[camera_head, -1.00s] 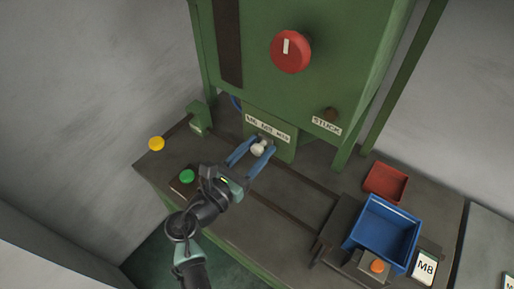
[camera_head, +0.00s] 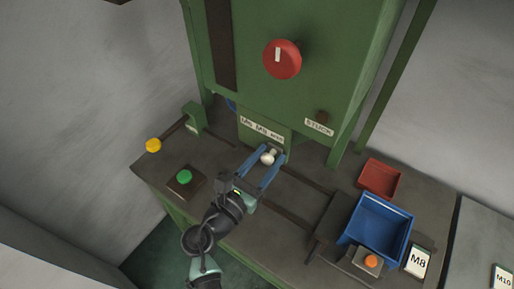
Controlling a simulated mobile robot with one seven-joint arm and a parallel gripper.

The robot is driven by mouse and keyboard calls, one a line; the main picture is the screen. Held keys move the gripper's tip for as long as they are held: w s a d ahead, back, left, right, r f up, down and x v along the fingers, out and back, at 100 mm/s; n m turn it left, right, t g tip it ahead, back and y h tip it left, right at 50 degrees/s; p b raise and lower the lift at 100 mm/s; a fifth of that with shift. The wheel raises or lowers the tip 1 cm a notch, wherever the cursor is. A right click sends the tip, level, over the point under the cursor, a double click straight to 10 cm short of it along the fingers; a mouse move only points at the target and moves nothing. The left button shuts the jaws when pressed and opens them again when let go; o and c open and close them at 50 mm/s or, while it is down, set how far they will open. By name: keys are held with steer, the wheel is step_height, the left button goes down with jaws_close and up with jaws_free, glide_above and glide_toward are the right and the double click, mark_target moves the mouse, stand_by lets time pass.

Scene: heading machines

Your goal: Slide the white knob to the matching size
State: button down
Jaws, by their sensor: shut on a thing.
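The white knob (camera_head: 268,157) is at the front of the green machine, below a size label strip (camera_head: 262,129) that reads M6, M8 and a third size, probably M10. My gripper (camera_head: 269,160) is shut on the knob, with its blue fingers on either side of it. The knob sits below the middle to right part of the strip; its exact mark is hard to tell. A card (camera_head: 417,261) reading M8 stands at the right, beside the blue bin.
A blue bin (camera_head: 354,238), a red tray (camera_head: 362,183) and an orange button (camera_head: 371,261) are at the right. A green button (camera_head: 184,176) and a yellow button (camera_head: 153,145) are at the left. A red dial (camera_head: 282,60) and a STUCK label (camera_head: 319,127) are above. An M10 card (camera_head: 503,279) is far right.

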steer(key=shift+d+f, duration=0.1)
steer(key=shift+d, duration=0.1)
steer(key=shift+s, duration=0.1)
steer(key=c, duration=0.5)
jaws_free()
steer(key=shift+d, duration=0.1)
steer(key=shift+c, duration=0.2)
steer(key=shift+s+a, duration=0.15)
steer(key=shift+a, duration=0.1)
steer(key=b+v, duration=0.3)
steer(key=v, duration=0.9)
steer(key=shift+s+a+b, duration=0.15)
steer(key=shift+s+b, duration=0.1)
steer(key=shift+b, duration=0.05)
